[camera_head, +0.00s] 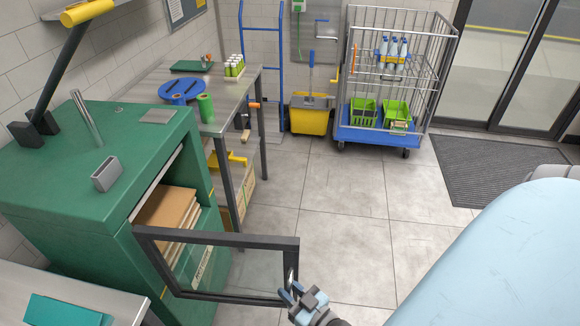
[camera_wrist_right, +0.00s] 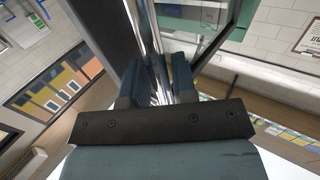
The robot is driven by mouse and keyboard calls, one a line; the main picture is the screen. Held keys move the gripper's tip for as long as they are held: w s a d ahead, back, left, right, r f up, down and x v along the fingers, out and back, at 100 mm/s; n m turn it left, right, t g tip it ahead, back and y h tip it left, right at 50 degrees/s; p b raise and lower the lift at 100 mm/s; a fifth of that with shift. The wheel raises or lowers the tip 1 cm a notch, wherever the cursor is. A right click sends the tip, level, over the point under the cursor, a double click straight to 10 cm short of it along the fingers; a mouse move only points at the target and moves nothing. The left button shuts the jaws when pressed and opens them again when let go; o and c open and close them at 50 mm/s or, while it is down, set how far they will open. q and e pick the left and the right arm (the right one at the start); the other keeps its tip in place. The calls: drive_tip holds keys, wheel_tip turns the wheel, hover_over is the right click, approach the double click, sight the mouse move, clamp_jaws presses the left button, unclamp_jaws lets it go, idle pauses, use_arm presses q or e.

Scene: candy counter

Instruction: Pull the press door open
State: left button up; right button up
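The green press (camera_head: 75,165) stands at the left. Its door (camera_head: 220,239), a dark frame with a clear pane, stands swung out from the press front, and a stack of brown boards (camera_head: 168,210) shows inside. My right gripper (camera_head: 291,291) is at the door's outer edge, at the metal handle (camera_head: 291,277). In the right wrist view, the fingers of my right gripper (camera_wrist_right: 159,85) sit on both sides of the shiny handle bar (camera_wrist_right: 157,60) and appear closed on it. The handle's lower part is hidden by the gripper. My left gripper is not in view.
A metal table (camera_head: 240,84) with small items stands behind the press. A yellow bucket (camera_head: 309,118) and a wire cage cart (camera_head: 378,137) are at the back wall. The tiled floor (camera_head: 345,215) in the middle is clear. A light counter (camera_head: 85,290) is at lower left.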

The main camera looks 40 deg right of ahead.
drive_tip(key=shift+o, duration=1.1)
drive_tip(key=s+d+b, duration=0.1)
drive_tip(key=s, duration=1.2)
drive_tip(key=shift+s, duration=0.4)
